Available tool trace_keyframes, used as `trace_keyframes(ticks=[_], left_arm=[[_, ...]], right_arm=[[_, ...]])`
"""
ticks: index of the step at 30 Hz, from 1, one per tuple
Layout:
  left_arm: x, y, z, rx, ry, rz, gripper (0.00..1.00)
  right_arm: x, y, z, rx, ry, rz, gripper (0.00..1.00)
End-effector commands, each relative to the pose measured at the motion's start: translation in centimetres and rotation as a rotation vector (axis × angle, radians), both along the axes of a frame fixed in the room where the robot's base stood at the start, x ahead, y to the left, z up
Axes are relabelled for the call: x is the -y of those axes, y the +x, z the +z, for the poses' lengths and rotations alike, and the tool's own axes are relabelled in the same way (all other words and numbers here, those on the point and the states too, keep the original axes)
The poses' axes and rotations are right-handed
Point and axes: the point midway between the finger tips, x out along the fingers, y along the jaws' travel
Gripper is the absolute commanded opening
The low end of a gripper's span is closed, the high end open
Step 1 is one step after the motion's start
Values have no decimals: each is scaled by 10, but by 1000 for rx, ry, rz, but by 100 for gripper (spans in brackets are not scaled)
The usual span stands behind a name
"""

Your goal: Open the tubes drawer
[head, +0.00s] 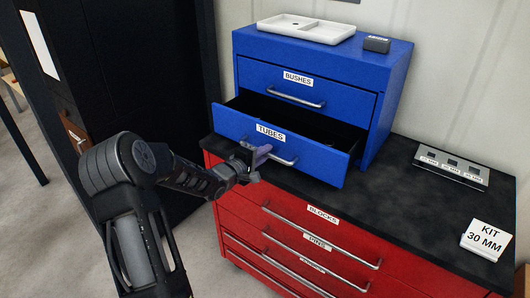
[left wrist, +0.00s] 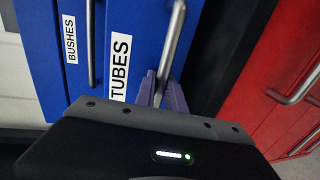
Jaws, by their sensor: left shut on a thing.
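The blue tubes drawer (head: 310,149) is pulled out of the blue cabinet, and its dark inside shows from above. Its label also shows in the left wrist view (left wrist: 120,66). My left gripper (head: 260,154) is shut on the drawer's metal handle (head: 285,160), near the handle's left end in the head view. In the left wrist view, the purple fingers (left wrist: 162,92) are around the handle (left wrist: 172,40). My right gripper is not in view.
The bushes drawer (head: 308,92) above is shut. A white tray (head: 306,28) and a small dark box (head: 377,44) stand on the cabinet. Red drawers (head: 320,235) lie below the black worktop (head: 400,205). A grey plate (head: 451,168) and a kit sign (head: 487,239) are at right.

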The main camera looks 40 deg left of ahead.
Motion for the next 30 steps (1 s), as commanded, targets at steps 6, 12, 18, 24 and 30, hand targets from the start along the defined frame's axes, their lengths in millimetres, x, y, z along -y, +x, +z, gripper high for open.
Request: trace_keyframes(ticks=[6,12,18,24,30], left_arm=[[0,0,-1,-2,0,0,23],[0,0,0,-1,0,0,23],[-1,-11,2,-2,1,2,23],[0,-41,7,-2,3,3,23],[1,-70,13,-3,1,2,23]], right_arm=[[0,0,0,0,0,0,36],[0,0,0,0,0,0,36],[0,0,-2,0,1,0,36],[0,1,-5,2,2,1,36],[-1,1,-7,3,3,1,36]])
